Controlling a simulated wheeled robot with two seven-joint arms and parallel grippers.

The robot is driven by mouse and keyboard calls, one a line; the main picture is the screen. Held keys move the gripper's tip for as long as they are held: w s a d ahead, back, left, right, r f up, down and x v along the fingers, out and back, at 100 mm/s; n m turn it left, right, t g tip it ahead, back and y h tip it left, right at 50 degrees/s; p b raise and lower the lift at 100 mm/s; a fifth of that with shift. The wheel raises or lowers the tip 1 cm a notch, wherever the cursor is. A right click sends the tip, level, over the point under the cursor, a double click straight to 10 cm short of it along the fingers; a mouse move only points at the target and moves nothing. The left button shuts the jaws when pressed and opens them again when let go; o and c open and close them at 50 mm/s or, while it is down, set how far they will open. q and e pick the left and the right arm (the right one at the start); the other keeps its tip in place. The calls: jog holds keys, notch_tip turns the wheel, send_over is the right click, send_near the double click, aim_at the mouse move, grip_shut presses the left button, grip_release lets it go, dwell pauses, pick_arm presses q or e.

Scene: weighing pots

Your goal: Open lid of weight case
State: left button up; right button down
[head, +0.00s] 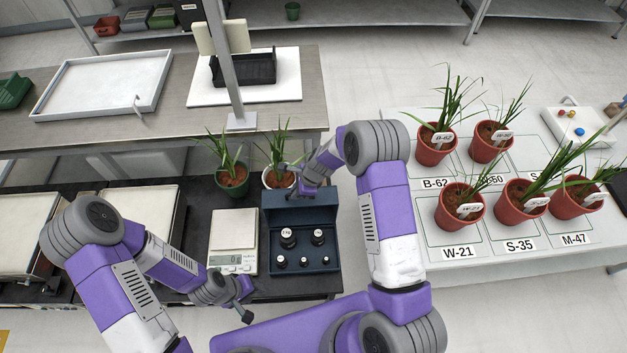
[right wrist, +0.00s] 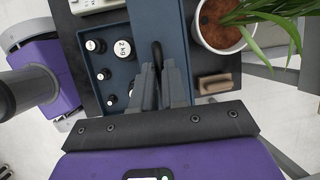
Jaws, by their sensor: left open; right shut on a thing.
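The dark blue weight case (head: 326,266) stands on the dark bench with several black weights (head: 288,238) inside. Its lid (head: 322,214) is raised at the back, so the weights show; the case (right wrist: 96,66) and the lid (right wrist: 160,18) also show in the right wrist view. My right gripper (head: 300,186) is at the lid's top edge, its fingers (right wrist: 158,85) shut on the lid at a black loop that looks like a handle. The exact grip is partly hidden. My left gripper (head: 244,304) is open and empty, in front of the scale and left of the case.
A scale (head: 234,238) stands just left of the case. A white pot (head: 279,180) with a plant is close behind the lid, and a green pot (head: 232,180) is left of it. A table (head: 420,262) with several red pots stands to the right.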

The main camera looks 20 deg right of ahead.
jog(key=shift+s+a, duration=0.1)
jog(key=shift+s, duration=0.35)
jog(key=c, duration=1.2)
grip_release()
jog(key=shift+o, duration=0.2)
jog(key=p+v, duration=0.1)
jog(key=v, duration=0.6)
jog(key=shift+r, duration=0.25)
